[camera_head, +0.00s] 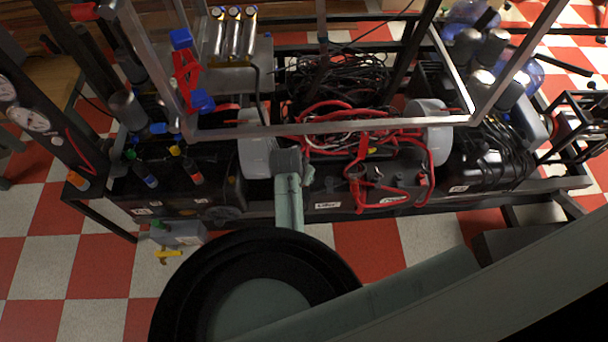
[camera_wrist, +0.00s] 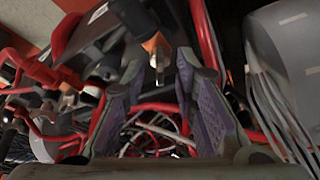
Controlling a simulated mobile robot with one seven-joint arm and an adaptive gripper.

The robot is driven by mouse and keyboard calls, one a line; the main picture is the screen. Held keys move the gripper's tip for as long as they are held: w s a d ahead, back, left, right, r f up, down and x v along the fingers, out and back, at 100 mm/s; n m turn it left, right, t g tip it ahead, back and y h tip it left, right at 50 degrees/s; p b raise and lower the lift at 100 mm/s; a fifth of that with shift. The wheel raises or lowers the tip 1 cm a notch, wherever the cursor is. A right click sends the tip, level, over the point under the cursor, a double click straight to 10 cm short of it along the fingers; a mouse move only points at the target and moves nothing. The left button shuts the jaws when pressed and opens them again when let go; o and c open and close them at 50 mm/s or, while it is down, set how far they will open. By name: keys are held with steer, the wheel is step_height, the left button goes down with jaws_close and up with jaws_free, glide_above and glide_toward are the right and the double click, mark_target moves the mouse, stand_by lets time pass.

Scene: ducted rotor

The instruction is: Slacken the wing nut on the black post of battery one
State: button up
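My gripper (camera_wrist: 158,70) is open in the wrist view, with its two purple-padded fingers apart. A small metal piece with an orange part (camera_wrist: 154,46) shows between and beyond the fingertips; I cannot tell whether it is a post or a wing nut. Nothing is clearly held. In the head view my gripper (camera_head: 290,163) is over the black battery row, beside a grey round housing; its fingers are too small to read there. A black battery (camera_head: 328,204) with a white label lies just right of it. I cannot tell which battery is number one.
Red cables (camera_head: 360,165) loop right of my gripper, and also show in the wrist view (camera_wrist: 205,45). Grey round housings stand left (camera_head: 256,157) and right (camera_head: 428,127).

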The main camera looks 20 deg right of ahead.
steer(key=shift+f, duration=0.1)
steer(key=shift+c, duration=0.4)
jaws_close()
